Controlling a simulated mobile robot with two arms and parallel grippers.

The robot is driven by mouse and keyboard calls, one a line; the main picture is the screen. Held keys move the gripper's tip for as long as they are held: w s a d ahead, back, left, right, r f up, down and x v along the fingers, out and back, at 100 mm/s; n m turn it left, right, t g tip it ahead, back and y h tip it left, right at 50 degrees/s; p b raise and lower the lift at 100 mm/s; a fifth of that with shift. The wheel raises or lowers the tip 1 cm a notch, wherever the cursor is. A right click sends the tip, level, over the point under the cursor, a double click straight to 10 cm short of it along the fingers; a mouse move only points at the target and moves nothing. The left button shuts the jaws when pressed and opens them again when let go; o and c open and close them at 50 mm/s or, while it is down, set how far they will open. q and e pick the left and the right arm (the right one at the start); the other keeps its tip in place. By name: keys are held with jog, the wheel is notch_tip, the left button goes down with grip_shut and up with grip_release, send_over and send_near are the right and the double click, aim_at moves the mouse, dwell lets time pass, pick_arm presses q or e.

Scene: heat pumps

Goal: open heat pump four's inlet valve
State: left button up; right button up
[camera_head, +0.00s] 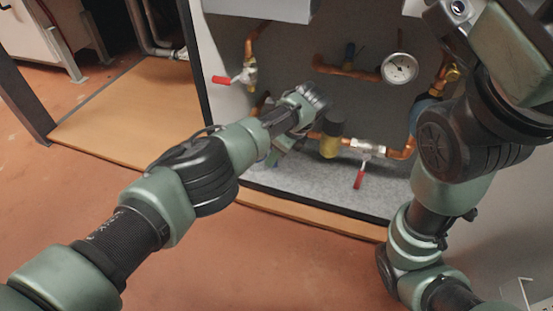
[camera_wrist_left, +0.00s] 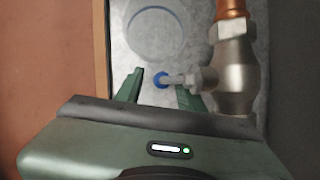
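My left arm reaches from the lower left into the open-fronted heat pump cabinet. My left gripper (camera_head: 278,150) is low inside it, partly hidden by my wrist. In the left wrist view, its two green fingers (camera_wrist_left: 160,90) are apart. A blue-ended valve handle (camera_wrist_left: 161,80) sits between them, with a short stem joining it to a grey metal valve body (camera_wrist_left: 235,75) on a copper pipe. I cannot tell whether a finger touches the handle. In the head view this valve is mostly hidden behind my gripper. My right arm crosses the right side; its gripper is not in view.
Other fittings are close by: a red-handled valve (camera_head: 240,77) at left, another red handle (camera_head: 360,176) hanging at lower right, a round gauge (camera_head: 399,68), and a yellow and black fitting (camera_head: 331,138). The cabinet's dark left edge (camera_head: 193,60) is near my forearm. The floor in front is clear.

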pick_arm(q)
grip_shut()
dwell(1.4)
